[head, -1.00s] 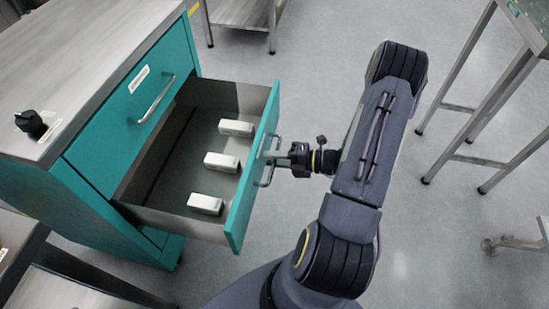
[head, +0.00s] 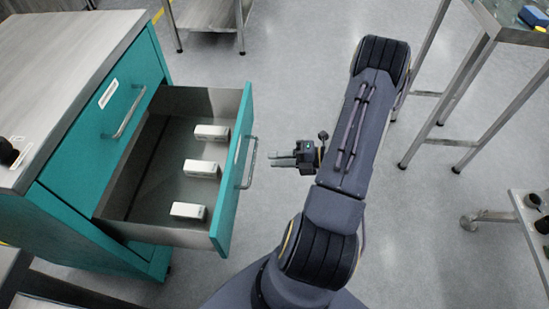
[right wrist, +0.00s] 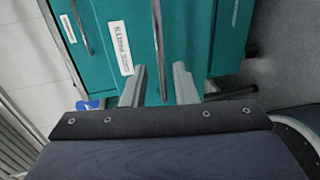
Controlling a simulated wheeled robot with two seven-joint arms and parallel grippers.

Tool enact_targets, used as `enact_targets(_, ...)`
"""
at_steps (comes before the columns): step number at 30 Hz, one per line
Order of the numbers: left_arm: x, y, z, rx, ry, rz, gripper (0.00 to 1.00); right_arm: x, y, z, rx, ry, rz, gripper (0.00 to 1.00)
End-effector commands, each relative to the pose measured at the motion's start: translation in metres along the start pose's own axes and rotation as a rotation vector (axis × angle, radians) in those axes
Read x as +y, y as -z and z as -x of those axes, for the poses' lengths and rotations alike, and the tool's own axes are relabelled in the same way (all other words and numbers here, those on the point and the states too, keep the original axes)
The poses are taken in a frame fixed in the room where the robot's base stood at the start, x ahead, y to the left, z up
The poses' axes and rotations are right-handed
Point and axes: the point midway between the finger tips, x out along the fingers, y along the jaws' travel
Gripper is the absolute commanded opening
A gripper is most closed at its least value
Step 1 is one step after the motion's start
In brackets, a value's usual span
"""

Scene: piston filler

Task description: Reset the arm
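My right arm (head: 350,150) reaches up through the middle of the head view. My right gripper (head: 272,158) points left toward the open teal drawer (head: 232,185). Its fingertips are a little to the right of the drawer's bar handle (head: 249,163) and apart from it. In the right wrist view the two fingers of the right gripper (right wrist: 158,85) are spread, and nothing is held. The handle (right wrist: 159,45) shows in line with the gap between them. My left gripper is not in view.
The teal cabinet (head: 75,135) stands at the left, its drawer pulled out with three white boxes (head: 201,168) inside. A metal table frame (head: 440,110) stands at the right, with a lower stand (head: 525,225) below it. The floor between is clear.

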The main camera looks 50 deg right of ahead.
Motion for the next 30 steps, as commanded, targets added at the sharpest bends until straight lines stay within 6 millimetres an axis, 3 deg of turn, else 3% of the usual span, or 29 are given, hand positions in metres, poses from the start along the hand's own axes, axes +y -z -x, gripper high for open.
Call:
enact_targets(12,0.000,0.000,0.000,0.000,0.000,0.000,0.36,0.001,0.000,-0.001,0.003,0.000,0.006,0.26)
enact_targets(14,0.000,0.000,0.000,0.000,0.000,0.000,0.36,0.007,0.002,-0.004,0.021,0.003,0.040,0.26)
enact_targets(17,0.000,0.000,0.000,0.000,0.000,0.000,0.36,0.033,0.011,-0.015,0.109,0.011,0.207,0.26)
enact_targets(20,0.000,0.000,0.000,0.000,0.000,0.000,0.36,0.074,0.035,-0.032,0.271,0.016,0.528,0.26)
enact_targets(24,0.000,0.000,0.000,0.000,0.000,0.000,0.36,0.128,0.088,-0.047,0.550,-0.023,1.120,0.26)
enact_targets(30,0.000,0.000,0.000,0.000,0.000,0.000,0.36,0.168,0.154,-0.039,0.913,-0.167,2.006,0.26)
